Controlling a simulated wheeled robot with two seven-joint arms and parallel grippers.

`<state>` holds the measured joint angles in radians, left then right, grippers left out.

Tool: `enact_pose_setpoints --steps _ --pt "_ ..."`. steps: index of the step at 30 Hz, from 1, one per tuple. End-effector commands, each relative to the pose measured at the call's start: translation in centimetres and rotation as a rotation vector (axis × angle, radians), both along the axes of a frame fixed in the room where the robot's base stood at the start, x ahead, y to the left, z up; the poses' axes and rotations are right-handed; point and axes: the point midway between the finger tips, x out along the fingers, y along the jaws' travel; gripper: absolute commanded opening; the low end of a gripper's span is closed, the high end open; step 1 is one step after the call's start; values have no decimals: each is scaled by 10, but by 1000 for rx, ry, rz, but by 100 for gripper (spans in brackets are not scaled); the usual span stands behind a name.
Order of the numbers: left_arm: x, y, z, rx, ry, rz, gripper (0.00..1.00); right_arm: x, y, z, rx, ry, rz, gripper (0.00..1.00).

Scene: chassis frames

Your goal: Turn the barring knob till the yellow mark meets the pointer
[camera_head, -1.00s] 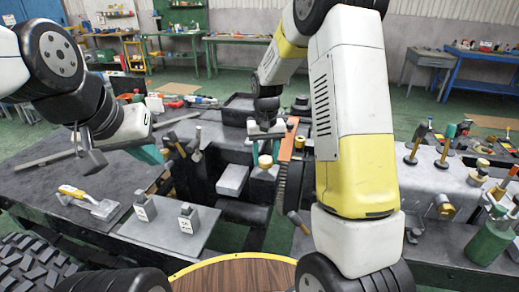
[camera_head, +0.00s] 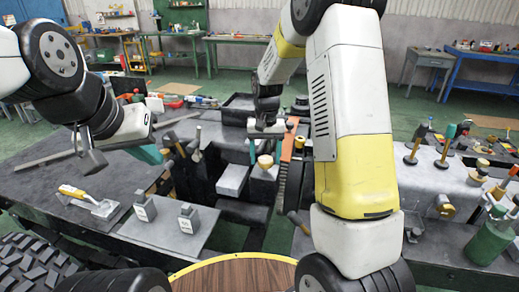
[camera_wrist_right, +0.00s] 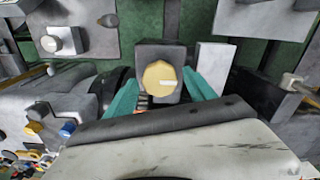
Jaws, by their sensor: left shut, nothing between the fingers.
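The barring knob (camera_head: 265,161) is a round tan-gold knob on a dark block near the middle of the bench. In the right wrist view the knob (camera_wrist_right: 158,78) faces me, with a short pale mark on its right side. I cannot make out a pointer. My right gripper (camera_wrist_right: 160,100) is open, with teal fingers apart on the left and right of the knob; gaps show, so it does not grip it. My right gripper also shows in the head view (camera_head: 265,152). My left gripper (camera_head: 148,154) is shut and empty over the left bench, away from the knob.
A light grey block (camera_head: 232,180) stands just left of the knob block. Two small labelled grey blocks (camera_head: 188,218) sit on a plate at front left, near a yellow-handled tool (camera_head: 88,201). Upright tools (camera_head: 447,145) and a green bottle (camera_head: 490,240) crowd the right bench.

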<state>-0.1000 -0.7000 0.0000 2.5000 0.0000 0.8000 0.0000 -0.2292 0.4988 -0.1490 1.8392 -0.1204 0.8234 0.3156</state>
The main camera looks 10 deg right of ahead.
Motion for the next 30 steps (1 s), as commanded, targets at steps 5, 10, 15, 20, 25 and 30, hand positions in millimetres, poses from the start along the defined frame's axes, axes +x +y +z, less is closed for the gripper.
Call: enact_pose_setpoints --steps 5,10,15,20,25,30 --pt "0 0 0 0 0 0 0 -1 0 -1 -1 2 1 67" --pt "0 0 0 0 0 0 0 -1 0 1 -1 3 1 67" --pt "0 0 0 0 0 0 0 0 0 21 1 -1 1 67" --pt "0 0 0 0 0 0 0 0 0 50 1 -2 0 67" --pt "0 0 0 0 0 0 0 0 0 71 0 0 1 67" --pt "0 0 0 0 0 0 0 -1 0 77 -1 3 1 67"
